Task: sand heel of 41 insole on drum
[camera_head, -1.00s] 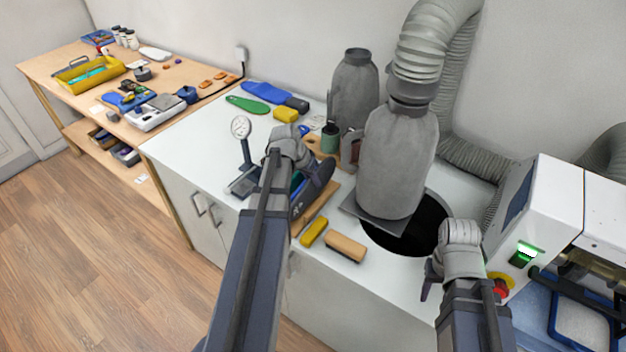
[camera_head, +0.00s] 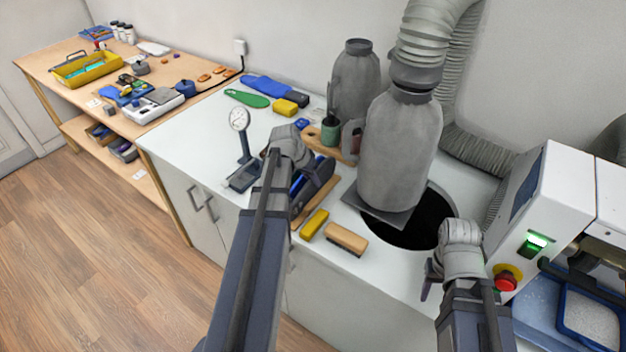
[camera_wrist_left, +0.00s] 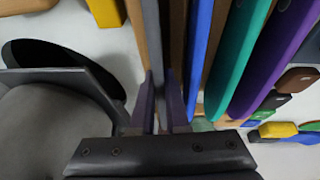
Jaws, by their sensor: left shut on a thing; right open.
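My left gripper (camera_head: 306,190) is over a row of insoles standing on edge at the middle of the white worktop. In the left wrist view its purple fingers (camera_wrist_left: 160,108) are shut on a thin grey insole (camera_wrist_left: 153,40) on edge. Beside it stand a blue insole (camera_wrist_left: 197,50), a teal insole (camera_wrist_left: 238,55) and a purple insole (camera_wrist_left: 283,50). No size mark is readable, so I cannot tell which is 41. My right gripper (camera_head: 430,280) is open and empty at the worktop's front right. I cannot clearly make out the sanding drum.
A grey dust bag (camera_head: 398,150) stands by a dark round opening (camera_head: 425,222). A brush (camera_head: 346,239) and yellow block (camera_head: 314,224) lie at the front edge. A dial gauge (camera_head: 239,120) stands left. A machine (camera_head: 550,210) with a red button stands right.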

